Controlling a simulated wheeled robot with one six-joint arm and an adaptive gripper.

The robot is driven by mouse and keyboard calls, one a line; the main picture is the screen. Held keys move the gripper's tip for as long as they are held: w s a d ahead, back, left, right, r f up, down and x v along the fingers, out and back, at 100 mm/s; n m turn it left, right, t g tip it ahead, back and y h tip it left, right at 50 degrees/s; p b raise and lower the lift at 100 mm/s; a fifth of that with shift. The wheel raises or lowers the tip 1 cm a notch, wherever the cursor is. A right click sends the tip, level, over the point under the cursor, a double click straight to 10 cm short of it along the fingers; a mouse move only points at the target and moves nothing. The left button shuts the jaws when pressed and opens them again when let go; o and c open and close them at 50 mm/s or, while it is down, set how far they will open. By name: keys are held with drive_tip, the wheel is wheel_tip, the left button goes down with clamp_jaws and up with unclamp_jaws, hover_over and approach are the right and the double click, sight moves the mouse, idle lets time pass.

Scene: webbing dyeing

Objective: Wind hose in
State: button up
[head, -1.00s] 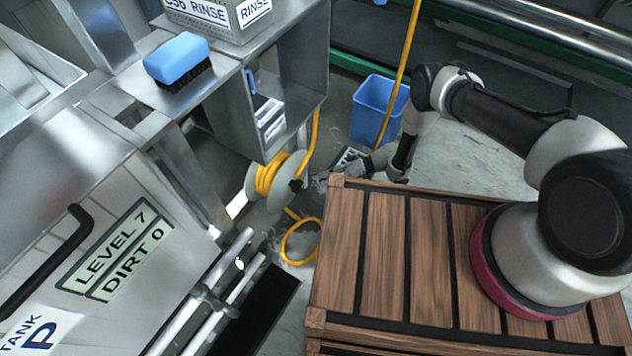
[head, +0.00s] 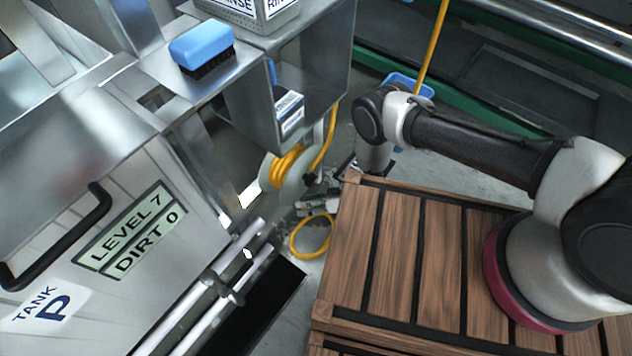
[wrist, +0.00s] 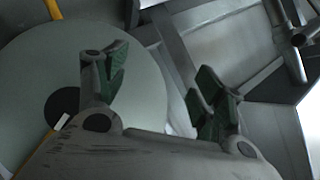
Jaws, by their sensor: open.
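The hose reel (head: 298,183) has pale round flanges and stands low beneath the steel bench. Yellow hose (head: 283,167) is wound on it. A loose loop of the hose (head: 293,243) lies on the floor below, and another length runs up from the reel. A small dark knob or hub (head: 309,179) shows on the reel's near face. My gripper (head: 303,207) is just below and beside the reel, partly hidden behind the crate. In the wrist view my gripper (wrist: 158,85) is open and empty, with the reel's pale flange (wrist: 50,75) behind its left finger.
A slatted wooden crate top (head: 425,250) fills the lower right beside the reel. Metal pipes (head: 215,285) and a tank (head: 110,250) stand to the left. A blue brush (head: 202,48) lies on the bench. A blue bucket (head: 402,82) is behind my arm.

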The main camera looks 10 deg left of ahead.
sight(315, 182)
drive_tip(key=w+d+r+n+t, duration=0.1)
drive_tip(key=w+d+n+t, duration=0.1)
drive_tip(key=w+d+t, duration=0.55)
drive_tip(key=shift+n+g+h, duration=0.25)
drive_tip(key=shift+n+h, duration=0.15)
drive_tip(key=shift+n, duration=0.2)
drive_tip(key=x, duration=0.8)
drive_tip(key=shift+a+r, duration=0.2)
drive_tip(key=shift+a, duration=0.15)
drive_tip(key=c, duration=1)
